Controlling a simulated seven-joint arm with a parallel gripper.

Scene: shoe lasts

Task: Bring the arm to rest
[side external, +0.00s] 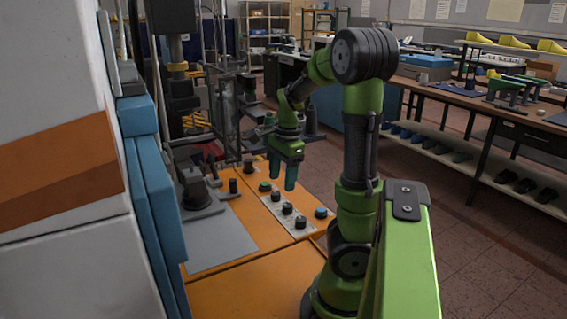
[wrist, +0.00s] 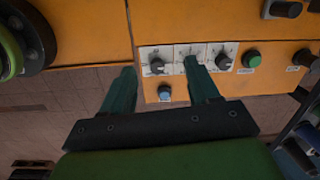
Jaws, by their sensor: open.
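My green arm stands at the right of the orange machine in the side external view. My gripper (side external: 285,178) hangs pointing down, close to the machine's control panel (side external: 272,210). In the wrist view my gripper (wrist: 160,78) shows two dark green fingers spread apart, with nothing between them. The right fingertip overlaps the middle dial in the picture; I cannot tell whether it touches. The tiled floor shows below the panel edge.
The panel carries several black knobs (side external: 287,208), a green button (side external: 265,187) and a blue button (side external: 321,212). A blue-sided machine (side external: 150,190) stands at the left. A workbench (side external: 500,105) with shoe lasts is at the right, with floor between.

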